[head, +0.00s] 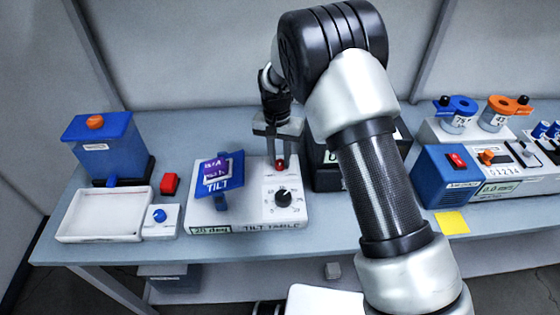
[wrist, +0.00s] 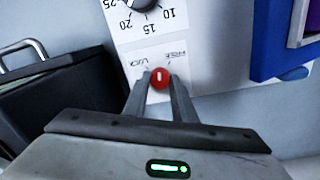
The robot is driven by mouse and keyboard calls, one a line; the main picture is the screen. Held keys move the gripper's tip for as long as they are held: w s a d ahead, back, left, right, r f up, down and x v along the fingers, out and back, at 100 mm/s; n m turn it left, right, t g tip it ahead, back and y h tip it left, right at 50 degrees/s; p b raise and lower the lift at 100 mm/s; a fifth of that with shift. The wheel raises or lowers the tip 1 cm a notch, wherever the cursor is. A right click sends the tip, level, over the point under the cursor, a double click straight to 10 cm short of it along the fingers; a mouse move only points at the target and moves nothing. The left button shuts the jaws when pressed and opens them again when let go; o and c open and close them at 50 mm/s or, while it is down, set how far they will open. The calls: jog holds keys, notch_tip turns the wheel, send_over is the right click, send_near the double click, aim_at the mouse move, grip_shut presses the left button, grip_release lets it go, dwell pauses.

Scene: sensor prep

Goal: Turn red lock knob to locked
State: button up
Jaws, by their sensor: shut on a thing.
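The red lock knob (head: 280,165) sits on the tilt table's white housing (head: 255,215), behind a black dial (head: 283,198). In the wrist view the red knob (wrist: 160,77) has a white mark running nearly straight up and down the picture, between the LOCK label on the left and another label on the right. My gripper (head: 279,160) reaches down over the knob from behind. Its two fingers (wrist: 160,85) are shut on the red knob, one on each side. A blue tilt plate (head: 219,173) with a purple label stands left of the knob.
A black case (head: 325,178) stands close to the right of the tilt table. A white tray (head: 100,228), a red block (head: 170,184) and a blue container (head: 98,140) are at the left. A blue box with a red switch (head: 448,177) is at the right.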

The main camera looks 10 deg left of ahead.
aim_at(278, 163)
jog(key=n+b, duration=0.1)
jog(key=n, duration=0.4)
jog(key=shift+n+b, duration=0.3)
jog(key=shift+b, duration=0.05)
jog(key=n, duration=0.5)
jog(key=shift+s+b, duration=0.1)
jog(key=shift+b, duration=0.25)
jog(key=o, duration=1)
jog(key=shift+o, duration=0.2)
notch_tip(278, 163, up, 17)
jog(key=shift+s+a+r, duration=0.2)
jog(key=shift+s+a, duration=0.05)
jog(key=shift+s, duration=0.05)
